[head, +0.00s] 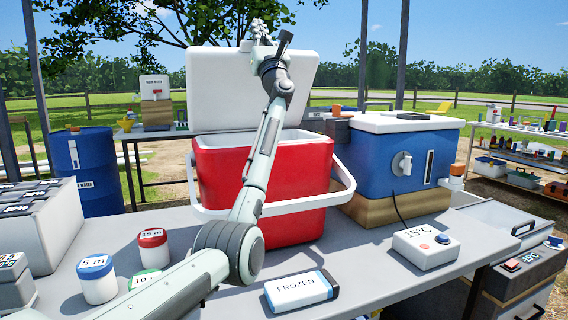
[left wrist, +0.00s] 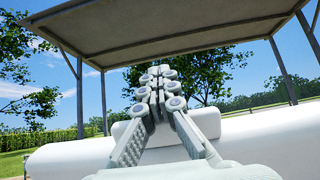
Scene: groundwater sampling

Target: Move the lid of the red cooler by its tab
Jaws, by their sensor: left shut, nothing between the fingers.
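The red cooler (head: 310,165) stands open on the grey table, its white handle around the front. Its white lid (head: 215,90) stands nearly upright at the back of the cooler; its edge runs wide across the left wrist view (left wrist: 70,158). A small pale tab (head: 246,45) shows at the lid's top edge, partly behind my gripper. My left gripper (head: 259,28) is at the top edge of the lid, fingers pointing up, shut and empty. In the left wrist view its fingers (left wrist: 158,72) are together just over the lid's edge; whether they touch it I cannot tell. My right gripper is not in view.
A blue cooler (head: 400,160) stands right of the red one. A FROZEN pack (head: 300,291), a 15°C box (head: 426,248) and several capped jars (head: 97,279) lie on the front of the table (head: 350,262). A roof (left wrist: 170,35) spans above.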

